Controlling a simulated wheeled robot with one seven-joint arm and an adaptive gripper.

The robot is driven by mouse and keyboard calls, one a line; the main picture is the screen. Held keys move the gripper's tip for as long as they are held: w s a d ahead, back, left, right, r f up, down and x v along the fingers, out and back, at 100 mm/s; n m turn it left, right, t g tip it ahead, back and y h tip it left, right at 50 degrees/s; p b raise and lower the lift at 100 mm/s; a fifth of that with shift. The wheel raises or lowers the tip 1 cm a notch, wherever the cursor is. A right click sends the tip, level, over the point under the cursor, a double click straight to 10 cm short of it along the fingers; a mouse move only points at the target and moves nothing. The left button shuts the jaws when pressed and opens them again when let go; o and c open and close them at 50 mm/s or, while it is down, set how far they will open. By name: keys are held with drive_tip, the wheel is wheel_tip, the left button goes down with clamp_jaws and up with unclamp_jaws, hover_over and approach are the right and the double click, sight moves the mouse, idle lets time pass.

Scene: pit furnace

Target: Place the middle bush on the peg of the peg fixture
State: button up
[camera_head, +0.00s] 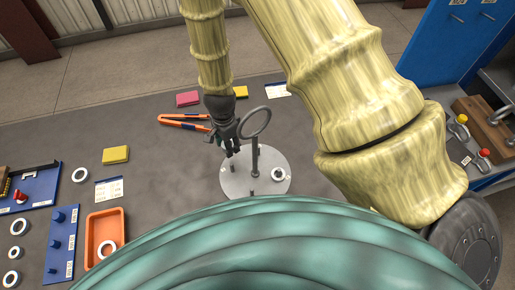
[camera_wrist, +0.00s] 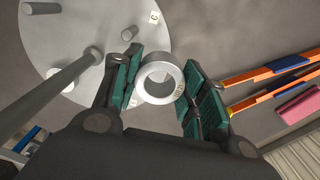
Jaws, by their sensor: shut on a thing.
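My gripper (camera_head: 230,148) is above the left part of a round grey plate, left of its central post. In the wrist view, its green-padded fingers are closed around a silver ring-shaped bush (camera_wrist: 147,71), whose open bore faces the camera. The bush is hidden by the fingers in the head view. The round plate (camera_head: 238,187) carries short upright pegs (camera_wrist: 93,53), and a post (camera_head: 255,155) with a large ring on top. Another bush (camera_head: 278,174) sits on the plate's right side. A blue board (camera_head: 68,228) with blue pegs lies at the left; which one is the peg fixture is unclear.
An orange tray (camera_head: 92,256) holds one ring. Several loose rings (camera_head: 18,227) lie at the far left. Orange-handled tongs (camera_head: 184,117), a pink block (camera_head: 188,98) and a yellow block (camera_head: 115,154) lie on the table.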

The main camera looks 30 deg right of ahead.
drive_tip(key=b, duration=0.3)
approach(259, 147)
drive_tip(key=f, duration=0.5)
drive_tip(key=shift+w+a+f, duration=0.1)
drive_tip(key=shift+w+a, duration=0.05)
drive_tip(key=shift+w, duration=0.15)
drive_tip(key=shift+s+d+f+b, duration=0.15)
drive_tip(key=shift+d+f+b, duration=0.05)
drive_tip(key=shift+f+b, duration=0.7)
drive_tip(key=shift+f, duration=0.1)
drive_tip(key=shift+a+f+b, duration=0.1)
drive_tip(key=shift+f+b, duration=0.35)
drive_tip(key=shift+f, duration=0.2)
drive_tip(key=shift+f+b, duration=0.6)
drive_tip(key=shift+f, duration=0.05)
drive_tip(key=shift+f+b, duration=0.85)
drive_tip(key=shift+f, duration=0.2)
drive_tip(key=shift+f, duration=0.15)
drive_tip(key=o, duration=1.3)
drive_tip(key=shift+c, duration=0.2)
